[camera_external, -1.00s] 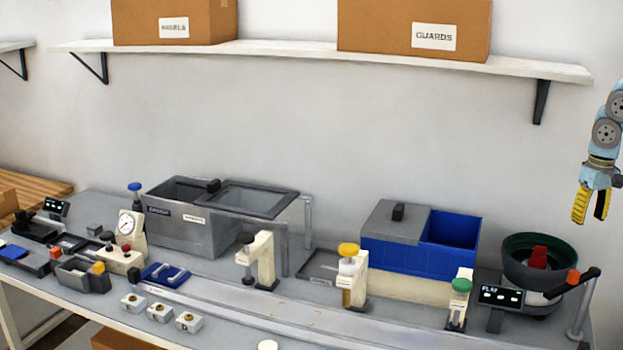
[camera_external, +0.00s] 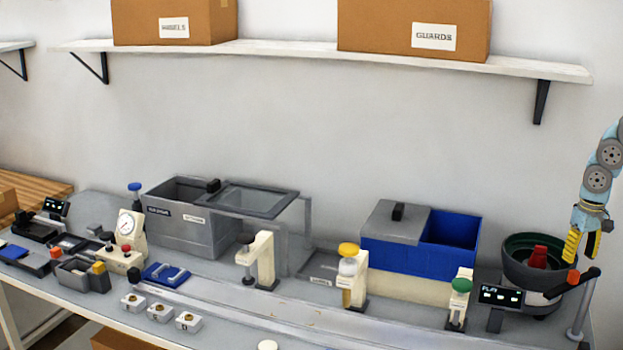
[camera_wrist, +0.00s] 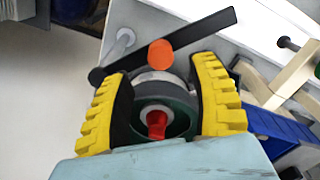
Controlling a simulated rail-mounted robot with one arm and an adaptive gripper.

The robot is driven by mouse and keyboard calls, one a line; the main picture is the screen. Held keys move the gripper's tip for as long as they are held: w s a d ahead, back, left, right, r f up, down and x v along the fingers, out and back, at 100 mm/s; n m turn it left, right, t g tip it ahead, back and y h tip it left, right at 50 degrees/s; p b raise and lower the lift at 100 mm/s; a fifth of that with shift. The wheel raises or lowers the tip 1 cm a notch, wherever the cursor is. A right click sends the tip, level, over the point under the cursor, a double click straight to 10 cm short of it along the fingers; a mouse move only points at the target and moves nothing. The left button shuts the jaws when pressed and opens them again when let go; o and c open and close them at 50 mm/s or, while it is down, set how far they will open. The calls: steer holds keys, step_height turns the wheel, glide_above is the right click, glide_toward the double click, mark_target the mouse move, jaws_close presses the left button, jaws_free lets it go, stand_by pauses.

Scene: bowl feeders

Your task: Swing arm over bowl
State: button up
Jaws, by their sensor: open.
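The bowl feeder (camera_external: 520,262) stands at the right end of the bench, a dark round bowl with a green inside and a red part in its middle. A black swing arm (camera_external: 573,283) with an orange knob (camera_external: 573,277) is mounted on a grey post (camera_external: 583,312) at the bowl's right front. In the wrist view the black arm (camera_wrist: 170,45) and orange knob (camera_wrist: 161,54) lie beyond the bowl (camera_wrist: 153,108), beside it. My gripper (camera_external: 582,247) is open and empty, with yellow ridged fingers. It hangs above the bowl's right side, close over the knob.
A small display (camera_external: 501,296) stands left of the bowl's front. A green-topped press (camera_external: 460,290) and a blue bin (camera_external: 450,245) with a grey lid are further left. A shelf (camera_external: 320,58) with cartons runs above. The space above the bowl is clear.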

mark_target(600, 281)
steer(key=shift+f, duration=3.25)
jaws_close()
